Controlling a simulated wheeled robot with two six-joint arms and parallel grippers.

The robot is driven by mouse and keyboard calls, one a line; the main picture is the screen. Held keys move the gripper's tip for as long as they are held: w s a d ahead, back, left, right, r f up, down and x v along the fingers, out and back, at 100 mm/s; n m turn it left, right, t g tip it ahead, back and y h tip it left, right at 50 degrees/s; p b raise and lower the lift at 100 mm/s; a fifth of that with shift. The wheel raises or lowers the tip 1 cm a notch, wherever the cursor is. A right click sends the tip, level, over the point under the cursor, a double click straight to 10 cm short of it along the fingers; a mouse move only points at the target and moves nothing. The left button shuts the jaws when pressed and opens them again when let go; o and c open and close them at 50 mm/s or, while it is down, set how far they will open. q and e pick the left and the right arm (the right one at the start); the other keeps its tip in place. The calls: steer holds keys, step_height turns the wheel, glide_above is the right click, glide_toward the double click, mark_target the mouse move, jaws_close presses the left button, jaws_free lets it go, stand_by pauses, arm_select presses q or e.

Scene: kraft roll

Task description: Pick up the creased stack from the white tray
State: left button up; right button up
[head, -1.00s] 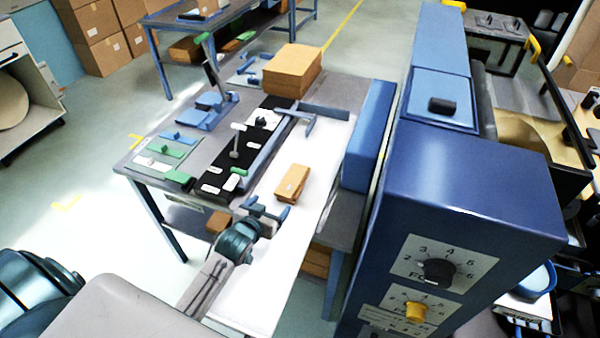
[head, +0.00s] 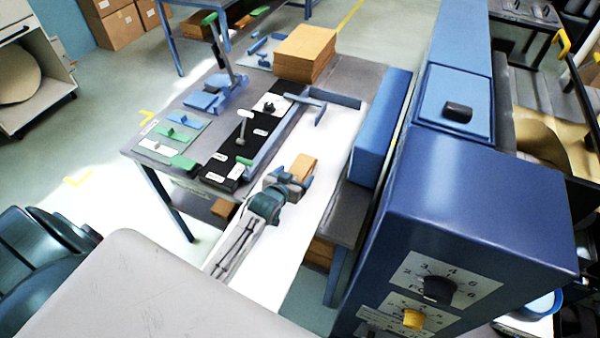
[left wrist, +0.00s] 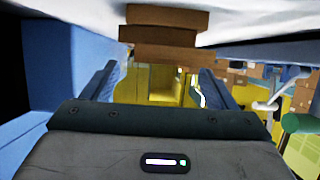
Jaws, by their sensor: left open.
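The small brown stack (head: 303,165) lies on the long white tray (head: 335,150). It also shows at the top of the left wrist view (left wrist: 165,28), where several uneven brown layers are visible. I cannot make out a crease. My left gripper (head: 290,184) is open, low over the tray at the near side of the stack, and hides its near end in the head view. In the left wrist view the stack lies ahead, between the lines of the two blue fingers (left wrist: 156,82). I cannot tell whether a finger touches it. My right gripper is not in view.
A larger brown stack (head: 305,52) sits at the table's far end. A blue wall (head: 381,125) and big blue machine (head: 470,210) border the tray's right side. A black strip with labels (head: 240,145) lies left. The tray's near part (head: 270,285) is bare.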

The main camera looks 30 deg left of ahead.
mark_target(301, 167)
arm_select(q)
steer(key=shift+p+x, duration=0.5)
steer(key=shift+x, duration=1.3)
steer(key=shift+r, duration=0.1)
steer(key=c, duration=1.2)
steer(key=shift+o, duration=0.2)
